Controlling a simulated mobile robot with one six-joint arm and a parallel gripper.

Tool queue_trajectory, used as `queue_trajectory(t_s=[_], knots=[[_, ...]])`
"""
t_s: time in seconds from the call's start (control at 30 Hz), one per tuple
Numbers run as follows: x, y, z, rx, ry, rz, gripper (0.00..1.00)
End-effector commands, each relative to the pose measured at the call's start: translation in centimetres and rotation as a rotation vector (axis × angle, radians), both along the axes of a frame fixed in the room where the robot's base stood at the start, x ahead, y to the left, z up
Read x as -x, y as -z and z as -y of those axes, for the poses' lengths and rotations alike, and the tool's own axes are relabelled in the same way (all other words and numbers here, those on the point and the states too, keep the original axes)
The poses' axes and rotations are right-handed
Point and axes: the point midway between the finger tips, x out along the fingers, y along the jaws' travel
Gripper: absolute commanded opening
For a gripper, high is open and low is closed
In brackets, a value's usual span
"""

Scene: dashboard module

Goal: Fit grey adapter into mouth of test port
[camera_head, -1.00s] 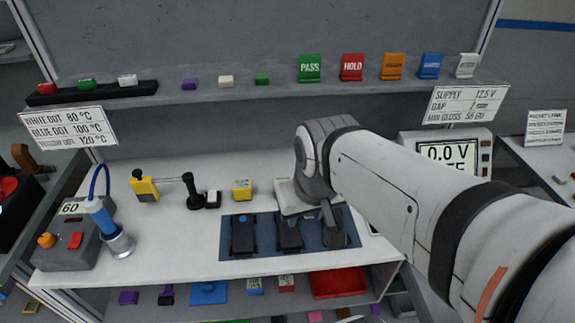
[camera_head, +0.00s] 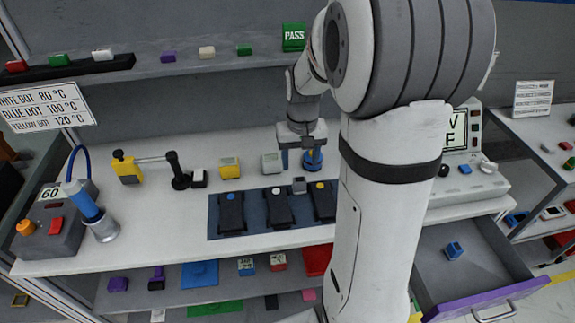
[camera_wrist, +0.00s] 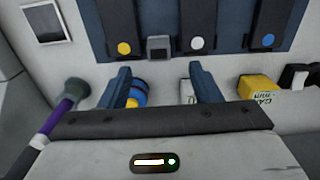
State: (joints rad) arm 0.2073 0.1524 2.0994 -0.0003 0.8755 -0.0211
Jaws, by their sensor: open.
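A small grey block (camera_head: 299,186) with a darker square face, which looks like the adapter, sits on the dark blue mat (camera_head: 270,232). It is between the white-dot and yellow-dot black modules, and also shows in the wrist view (camera_wrist: 159,49). My gripper (camera_head: 299,164) is behind the mat's back edge. In the wrist view my gripper (camera_wrist: 160,68) has its two blue fingers wide apart with nothing held. The grey block lies beyond the fingertips, apart from them. I cannot tell for sure which part is the test port; my arm hides part of the bench.
A blue cylinder with a yellow top (camera_wrist: 138,92) stands by one finger. A pale block (camera_head: 271,163) and a yellow block (camera_head: 230,168) stand behind the mat. A purple-handled tool (camera_wrist: 60,118) is nearby. An open drawer (camera_head: 480,270) holds a blue block (camera_head: 453,251).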

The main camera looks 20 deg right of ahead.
Motion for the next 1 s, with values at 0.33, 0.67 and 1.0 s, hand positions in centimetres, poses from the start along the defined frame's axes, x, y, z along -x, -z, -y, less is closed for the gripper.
queue_trajectory(t_s=[0.33,0.67,1.0], knots=[[-0.7,3.5,0.7,-0.004,0.011,-0.017,0.57],[-0.6,8.0,0.4,-0.005,0.011,-0.018,0.57],[-0.6,8.9,0.5,-0.003,0.012,-0.014,0.56]])
